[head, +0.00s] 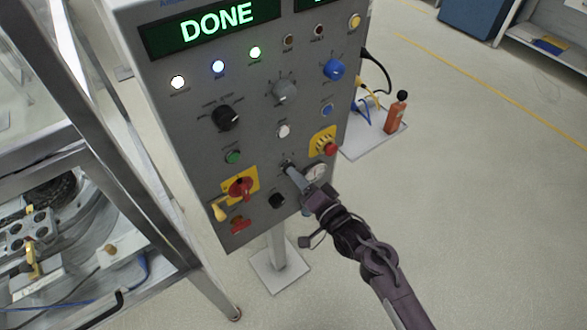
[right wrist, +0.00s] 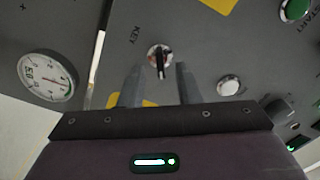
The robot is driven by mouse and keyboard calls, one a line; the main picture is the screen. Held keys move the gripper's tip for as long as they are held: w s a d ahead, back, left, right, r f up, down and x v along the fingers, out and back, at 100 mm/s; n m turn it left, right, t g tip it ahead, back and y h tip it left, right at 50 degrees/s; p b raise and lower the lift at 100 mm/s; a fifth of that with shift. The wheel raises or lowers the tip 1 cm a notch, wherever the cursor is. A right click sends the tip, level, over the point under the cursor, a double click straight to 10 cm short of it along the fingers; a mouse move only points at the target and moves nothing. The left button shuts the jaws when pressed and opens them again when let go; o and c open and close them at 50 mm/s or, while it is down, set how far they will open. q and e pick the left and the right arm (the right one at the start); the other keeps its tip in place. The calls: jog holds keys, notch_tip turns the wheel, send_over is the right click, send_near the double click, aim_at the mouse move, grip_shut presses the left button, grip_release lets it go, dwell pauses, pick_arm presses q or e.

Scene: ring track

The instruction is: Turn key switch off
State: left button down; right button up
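The key switch (right wrist: 160,58) shows in the right wrist view as a round silver lock with a dark key grip, beside the label KEY on a grey control panel (right wrist: 210,40). The key grip points along the picture's vertical. My right gripper (right wrist: 160,80) is open, with one grey finger on each side of the key's line. In the head view my right gripper (head: 291,170) reaches the panel's lower middle and mostly hides the key switch. My left gripper is not in view.
A dial gauge (head: 316,172) and a red emergency button (head: 330,149) sit close by the right gripper. A red-yellow rotary switch (head: 240,188) is at lower left. The panel's display (head: 215,24) reads DONE.

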jog(key=x, duration=0.2)
jog(key=shift+w+a, duration=0.15)
jog(key=shift+a, duration=0.1)
grip_shut()
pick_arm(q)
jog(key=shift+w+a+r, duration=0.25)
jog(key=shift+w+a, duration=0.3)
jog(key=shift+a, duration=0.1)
